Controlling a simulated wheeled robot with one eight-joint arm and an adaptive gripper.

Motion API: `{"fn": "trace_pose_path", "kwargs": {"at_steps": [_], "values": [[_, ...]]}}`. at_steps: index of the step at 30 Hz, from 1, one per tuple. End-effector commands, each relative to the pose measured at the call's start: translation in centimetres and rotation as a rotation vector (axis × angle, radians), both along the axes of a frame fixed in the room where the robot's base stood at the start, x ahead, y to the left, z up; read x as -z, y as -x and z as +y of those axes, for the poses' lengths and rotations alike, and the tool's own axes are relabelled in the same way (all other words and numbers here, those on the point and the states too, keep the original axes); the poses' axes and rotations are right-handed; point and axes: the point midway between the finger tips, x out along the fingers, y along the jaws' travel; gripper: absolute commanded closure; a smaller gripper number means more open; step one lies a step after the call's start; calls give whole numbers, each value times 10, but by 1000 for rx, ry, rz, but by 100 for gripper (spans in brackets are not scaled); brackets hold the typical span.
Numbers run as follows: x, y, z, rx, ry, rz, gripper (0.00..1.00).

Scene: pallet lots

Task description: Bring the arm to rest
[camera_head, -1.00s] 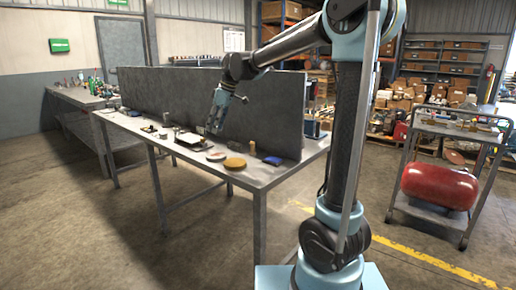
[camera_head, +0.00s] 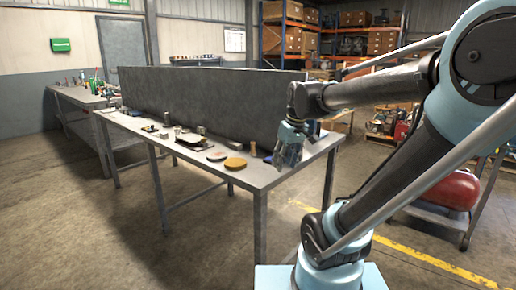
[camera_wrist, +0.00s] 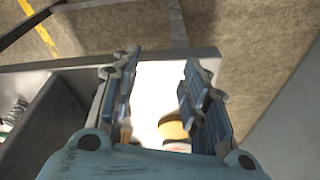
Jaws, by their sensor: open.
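My gripper (camera_head: 288,160) hangs above the near right end of the grey table (camera_head: 268,180) in the head view, fingers pointing down.
A tan disc (camera_head: 235,163) and a paler disc (camera_head: 217,155) lie on the table. A dark upright panel (camera_head: 200,100) runs along it. A red tank (camera_head: 450,188) is partly hidden behind my arm. The floor at left is clear.

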Motion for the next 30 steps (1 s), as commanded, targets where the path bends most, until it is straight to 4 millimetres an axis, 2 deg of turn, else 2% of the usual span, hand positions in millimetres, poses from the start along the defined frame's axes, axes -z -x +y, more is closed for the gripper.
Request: {"fn": "trace_pose_path", "kwargs": {"at_steps": [1, 6, 12, 15, 21, 30], "values": [[11, 14, -13, 48, 5, 3, 59], [45, 53, -45, 206, 21, 15, 59], [89, 97, -75, 382, 39, 25, 59], [106, 112, -84, 450, 43, 29, 59], [124, 128, -93, 520, 50, 31, 59], [125, 128, -94, 525, 51, 32, 59]]}}
